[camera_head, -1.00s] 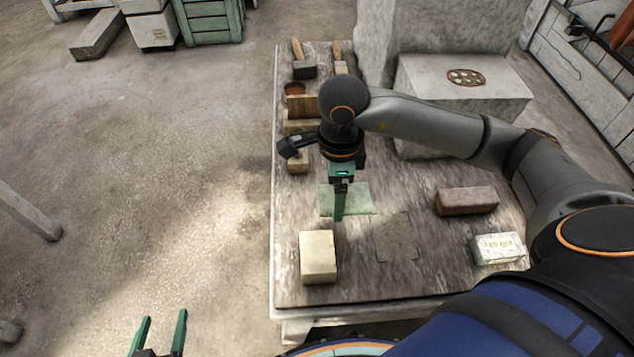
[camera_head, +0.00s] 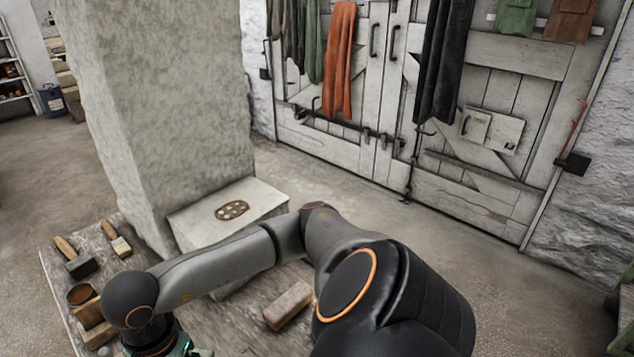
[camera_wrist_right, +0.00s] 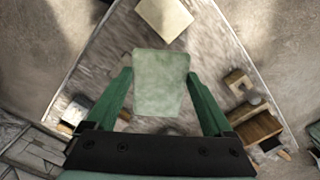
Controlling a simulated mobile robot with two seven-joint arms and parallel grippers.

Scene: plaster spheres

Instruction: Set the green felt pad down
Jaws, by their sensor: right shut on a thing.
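The green felt pad (camera_wrist_right: 162,95) is a pale green, roughly square sheet in the middle of the right wrist view. My right gripper (camera_wrist_right: 159,76) is shut on it, with a green finger at each side edge. The pad is over the worn worktable (camera_wrist_right: 108,62); I cannot tell how large any gap beneath it is. In the head view my right wrist is at the bottom edge, and its fingers are cut off. My left gripper is out of view.
A cream block (camera_wrist_right: 165,16) lies beyond the pad. A pale stone block (camera_head: 185,222) and tall pillar (camera_head: 160,110) stand behind.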

